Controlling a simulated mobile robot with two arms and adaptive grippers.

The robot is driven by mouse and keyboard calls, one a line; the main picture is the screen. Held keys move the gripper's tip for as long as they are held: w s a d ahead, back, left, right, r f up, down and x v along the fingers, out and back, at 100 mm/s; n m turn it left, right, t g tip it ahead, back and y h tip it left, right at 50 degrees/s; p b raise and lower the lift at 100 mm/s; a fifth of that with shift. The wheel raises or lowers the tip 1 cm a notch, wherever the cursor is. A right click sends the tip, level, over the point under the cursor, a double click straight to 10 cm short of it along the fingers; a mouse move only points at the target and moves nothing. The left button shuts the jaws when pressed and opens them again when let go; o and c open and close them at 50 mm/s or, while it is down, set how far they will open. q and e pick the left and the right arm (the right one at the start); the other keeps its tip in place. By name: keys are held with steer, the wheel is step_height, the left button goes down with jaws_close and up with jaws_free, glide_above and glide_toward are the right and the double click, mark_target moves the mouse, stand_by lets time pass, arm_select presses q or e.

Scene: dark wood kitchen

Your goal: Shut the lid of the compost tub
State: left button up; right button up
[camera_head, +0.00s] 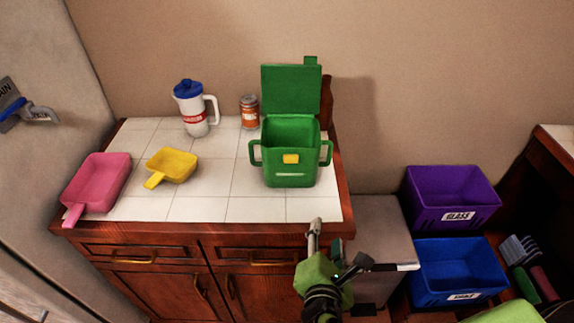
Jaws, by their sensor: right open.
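The green compost tub (277,174) stands upright on the tiled counter, right of the middle. Its lid (291,88) is up, standing roughly vertical at the back of the tub, so the tub's mouth is open. A yellow latch shows on the tub's front and a handle on each side. My right gripper (361,251) is open and empty. It is in front of the counter's front edge, below and to the right of the tub in the picture, apart from tub and lid. My left gripper is out of view.
A pink scoop (100,180), a yellow scoop (173,165), a white jug (194,115) with a blue lid and an orange can (249,113) share the counter (215,208). Purple (425,210) and blue (440,278) bins stand to the right. Tiles before the tub are clear.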

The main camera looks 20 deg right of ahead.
steer(key=w+a+r+n+t, duration=0.2)
steer(key=a+r+n+t, duration=0.3)
steer(key=a+r+n, duration=0.4)
steer(key=n+p, duration=0.1)
steer(key=p, duration=0.2)
glide_toward(291, 159)
steer(key=shift+y, duration=0.4)
steer(key=x, duration=0.6)
steer(key=shift+w+d+r, duration=0.15)
steer(key=shift+d+r, duration=0.05)
steer(key=shift+r, duration=0.05)
steer(key=shift+w+d+f, duration=0.1)
steer(key=shift+w+d, duration=0.15)
steer(key=shift+w, duration=0.45)
